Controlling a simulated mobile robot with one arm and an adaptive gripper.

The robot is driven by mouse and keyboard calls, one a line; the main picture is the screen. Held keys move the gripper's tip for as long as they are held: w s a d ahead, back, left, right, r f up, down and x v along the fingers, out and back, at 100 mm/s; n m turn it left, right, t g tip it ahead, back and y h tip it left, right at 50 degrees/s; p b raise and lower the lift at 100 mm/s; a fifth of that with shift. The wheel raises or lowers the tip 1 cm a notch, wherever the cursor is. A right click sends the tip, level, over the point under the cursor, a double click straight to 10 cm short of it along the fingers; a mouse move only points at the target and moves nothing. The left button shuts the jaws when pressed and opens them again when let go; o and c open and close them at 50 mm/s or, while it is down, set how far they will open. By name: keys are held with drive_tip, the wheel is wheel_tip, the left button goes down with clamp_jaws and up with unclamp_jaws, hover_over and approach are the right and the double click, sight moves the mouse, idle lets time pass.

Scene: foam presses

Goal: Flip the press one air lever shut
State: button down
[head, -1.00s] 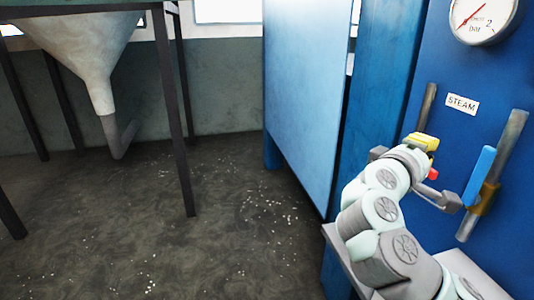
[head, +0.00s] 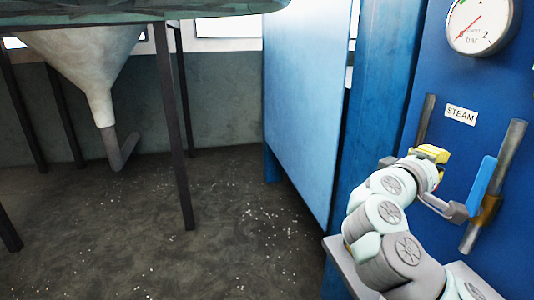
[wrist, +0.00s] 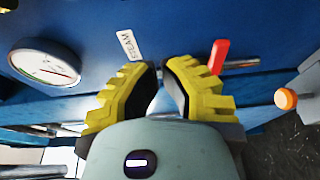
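A blue lever (head: 481,183) sits on a brass-coloured valve (head: 487,210) on the right-hand pipe of the blue panel; no air label is readable. A red lever (wrist: 218,56) shows in the wrist view, right of my fingers, on the pipe near the STEAM label (head: 460,115); my gripper hides it in the head view. My gripper (wrist: 161,65) has yellow stepped fingers, with a narrow gap between the tips. A pale blue patch lies in that gap; I cannot tell what it is. In the head view, my gripper (head: 433,153) is left of the blue lever, apart from it.
A pressure gauge (head: 480,25) is above the label. An orange-capped end (wrist: 285,98) shows at the right in the wrist view. A blue cabinet side (head: 305,95) stands left of my arm. A funnel (head: 85,65) hangs at the far left. The speckled floor between is clear.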

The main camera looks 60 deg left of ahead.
sight(479, 188)
drive_tip(key=w+d+p, duration=0.4)
drive_tip(key=w, duration=0.1)
idle(0.7)
